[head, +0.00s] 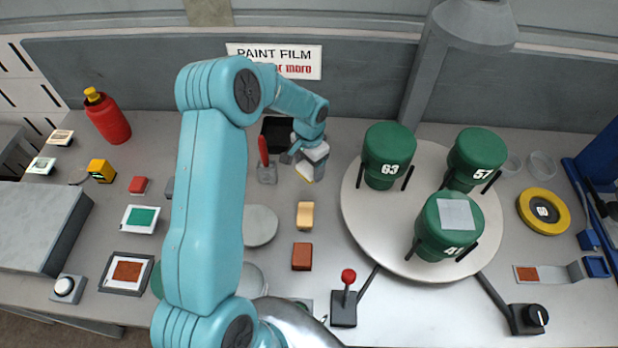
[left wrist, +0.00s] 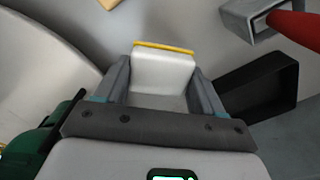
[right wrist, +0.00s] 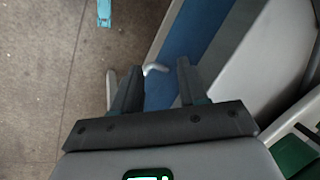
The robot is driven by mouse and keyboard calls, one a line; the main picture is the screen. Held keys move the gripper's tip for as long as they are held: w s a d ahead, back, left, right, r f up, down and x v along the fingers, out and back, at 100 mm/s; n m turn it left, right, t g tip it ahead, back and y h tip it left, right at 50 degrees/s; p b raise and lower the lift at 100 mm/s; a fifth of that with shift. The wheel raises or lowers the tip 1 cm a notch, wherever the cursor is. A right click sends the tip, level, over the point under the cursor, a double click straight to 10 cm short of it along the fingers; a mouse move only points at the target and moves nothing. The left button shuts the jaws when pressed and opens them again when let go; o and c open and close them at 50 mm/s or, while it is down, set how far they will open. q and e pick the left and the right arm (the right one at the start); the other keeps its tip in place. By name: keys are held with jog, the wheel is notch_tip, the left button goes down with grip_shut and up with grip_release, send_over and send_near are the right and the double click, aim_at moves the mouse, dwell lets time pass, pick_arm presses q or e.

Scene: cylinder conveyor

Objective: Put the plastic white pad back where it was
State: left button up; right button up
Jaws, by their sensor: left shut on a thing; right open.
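A white block-shaped pad with a yellow edge (left wrist: 163,72) sits between the fingers of my left gripper (left wrist: 165,95), which is shut on it. In the head view the pad (head: 306,173) shows low under my left gripper (head: 308,160), over the table behind a tan block (head: 305,215). I cannot tell if it touches the table. A pale square sheet (head: 456,214) lies on top of a green cylinder (head: 440,240). My right gripper (right wrist: 152,88) is open and empty, over the floor and a blue surface; it is not visible in the head view.
A black open box (head: 275,135) and a red-handled tool in a grey holder (head: 266,165) stand left of my left gripper. A round turntable (head: 365,225) bears three green cylinders on the right. A red-brown block (head: 302,256) and a red-knobbed lever (head: 345,300) stand nearer.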

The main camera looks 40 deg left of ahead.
aim_at(308, 179)
pick_arm(q)
notch_tip(308, 179, down, 6)
jog(key=shift+s+a+r, duration=0.1)
jog(key=shift+r, duration=0.1)
jog(key=shift+f, duration=0.3)
jog(key=shift+f, duration=0.1)
jog(key=o, duration=1)
